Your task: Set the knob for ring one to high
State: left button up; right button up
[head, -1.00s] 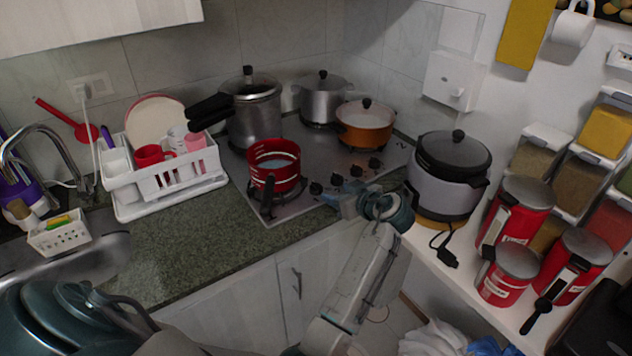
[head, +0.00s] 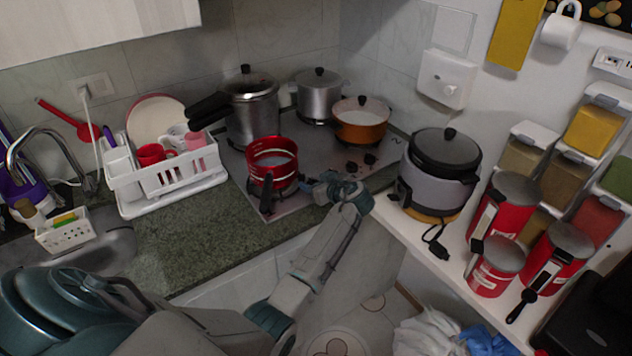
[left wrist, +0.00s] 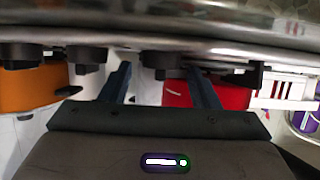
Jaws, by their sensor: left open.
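The steel hob (head: 300,202) lies in the counter, with a row of dark knobs along its front right. Two knobs (head: 351,166) (head: 370,158) show clearly in the head view; my left gripper (head: 314,187) covers others. In the left wrist view, which looks upside down, several knobs hang under the steel surface. My left gripper (left wrist: 160,68) is open, with one knob (left wrist: 163,60) between its fingertips and apparently not clamped. Another knob (left wrist: 87,57) is left of the fingers. No ring labels or settings are legible. My right gripper is not in view.
A red pan (head: 272,162) stands on the hob close beside the gripper, its handle toward the front. An orange pot (head: 361,125) and two steel pots (head: 253,110) (head: 317,97) stand behind. A rice cooker (head: 437,183) is to the right. The counter (head: 215,220) front is clear.

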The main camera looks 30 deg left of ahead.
pick_arm(q)
jog(key=c, duration=1)
jog(key=shift+s+a+f+m+t+h, duration=0.1)
jog(key=shift+m+t+h, duration=0.1)
jog(key=shift+m+t, duration=0.35)
jog(key=shift+s+a+m+t+h, duration=0.1)
jog(key=shift+m+t+h, duration=0.1)
jog(key=shift+m+t, duration=0.35)
jog(key=shift+m+t+h, duration=1)
jog(key=shift+m+t, duration=0.1)
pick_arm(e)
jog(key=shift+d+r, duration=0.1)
pick_arm(q)
jog(key=o, duration=1)
jog(key=shift+d, duration=0.1)
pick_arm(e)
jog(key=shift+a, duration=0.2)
